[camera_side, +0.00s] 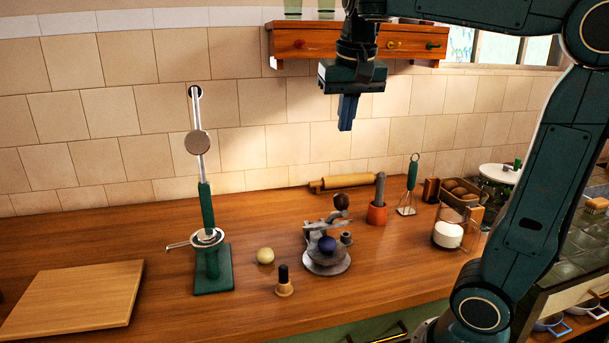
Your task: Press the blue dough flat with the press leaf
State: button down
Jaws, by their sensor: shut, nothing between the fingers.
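The blue dough (327,244) is a dark blue rounded lump on a round grey metal base (326,266), right of the counter's middle. A grey metal part with a dark brown knob (341,202) stands raised above and behind the dough; it looks like the press leaf, though its outline is hard to make out. My gripper (346,128) is high above the counter, pointing down in front of the tiled wall. Its blue fingers are shut and empty, well apart from the press and the dough.
Left of the press are a pale ball (265,256), a small black-topped stamp (284,282) and a tall green stand (213,270) with an upright lever.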

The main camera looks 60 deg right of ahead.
jog(key=shift+f, duration=1.95)
send_over(344, 195)
jog(key=w+d, duration=0.2)
notch_tip(344, 195, down, 6)
jog(key=f, duration=0.1)
jog(key=shift+s+a+f, duration=0.45)
jog(key=shift+s+f, duration=0.05)
jog(key=shift+f, duration=0.3)
jog(key=shift+a, duration=0.1)
jog(key=shift+s+a+f, duration=0.6)
jog(key=shift+s+f, duration=0.1)
jog(key=shift+f, duration=0.1)
